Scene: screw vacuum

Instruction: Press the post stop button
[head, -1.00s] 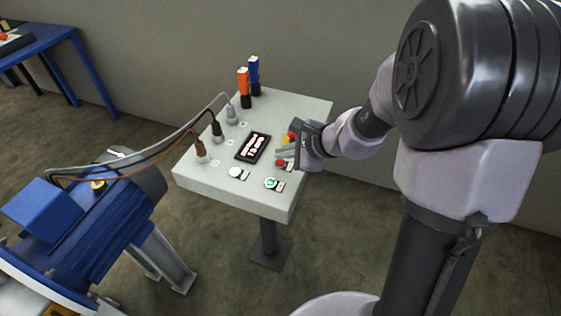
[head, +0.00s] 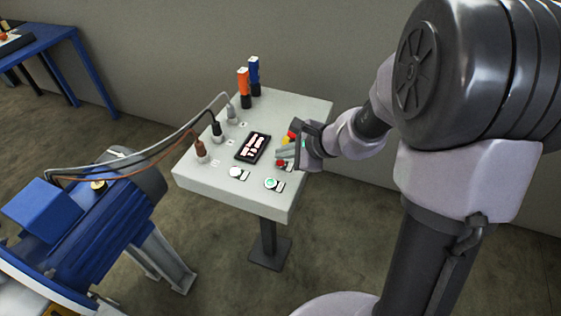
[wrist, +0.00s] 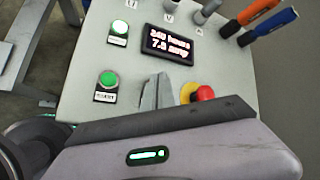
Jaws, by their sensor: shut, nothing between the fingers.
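The post is a pale panel (head: 205,177) on a dark stand. A small red button (head: 280,163) with a label sits near its right side in the head view, just below my gripper's fingers. My gripper (head: 278,153) is shut and empty, low over the panel; I cannot tell whether it touches anything. In the wrist view the shut fingers (wrist: 157,91) cover the spot between the green button (wrist: 108,79) and the red-and-yellow mushroom button (wrist: 203,94). The small red button is hidden there.
A lit display (head: 253,147) and a white button (head: 236,172) are on the panel. Plugs with cables (head: 216,128) line its left side. Orange (head: 243,82) and blue (head: 254,70) handled tools stand at the back. A blue machine (head: 95,235) stands left.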

